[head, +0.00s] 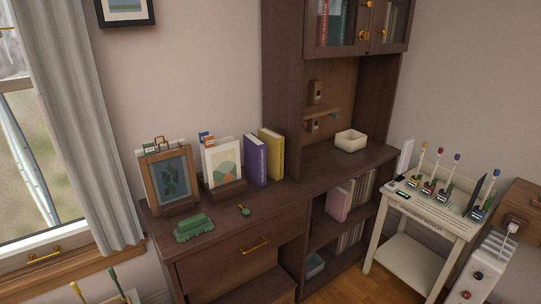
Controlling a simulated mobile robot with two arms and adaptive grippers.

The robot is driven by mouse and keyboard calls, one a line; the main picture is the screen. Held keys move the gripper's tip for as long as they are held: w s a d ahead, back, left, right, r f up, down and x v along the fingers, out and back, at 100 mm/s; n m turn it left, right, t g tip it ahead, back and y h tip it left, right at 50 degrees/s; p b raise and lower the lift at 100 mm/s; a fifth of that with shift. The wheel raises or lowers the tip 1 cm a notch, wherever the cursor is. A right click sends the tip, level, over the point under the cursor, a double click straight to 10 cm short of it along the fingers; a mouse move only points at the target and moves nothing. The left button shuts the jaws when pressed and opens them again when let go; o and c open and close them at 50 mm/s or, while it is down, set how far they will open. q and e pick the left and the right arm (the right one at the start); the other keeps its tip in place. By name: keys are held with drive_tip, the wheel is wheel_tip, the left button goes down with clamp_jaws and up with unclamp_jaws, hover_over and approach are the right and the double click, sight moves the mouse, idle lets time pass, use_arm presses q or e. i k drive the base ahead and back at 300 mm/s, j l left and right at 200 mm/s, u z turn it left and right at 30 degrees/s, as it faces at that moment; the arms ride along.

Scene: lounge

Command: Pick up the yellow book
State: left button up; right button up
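The yellow book (272,154) stands upright on top of the dark brown cabinet (217,232), close to the wall. A purple book (255,161) stands upright just to its left and hides part of its left side. The tall part of the cabinet rises close behind it on the right. Neither of my grippers is in the head view.
Left of the books are a framed picture (170,180), a landscape card (223,164) and a green object (193,228). The cabinet top before the books is mostly clear.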

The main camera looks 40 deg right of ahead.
sight(275, 142)
drive_tip(key=i+l, duration=0.15)
drive_tip(key=l, duration=0.2)
drive_tip(key=i+l+u, duration=0.15)
drive_tip(key=l, duration=0.2)
drive_tip(key=i+l, duration=0.1)
drive_tip(key=l, duration=0.25)
drive_tip(key=i+l+u, duration=0.15)
drive_tip(key=l, duration=0.2)
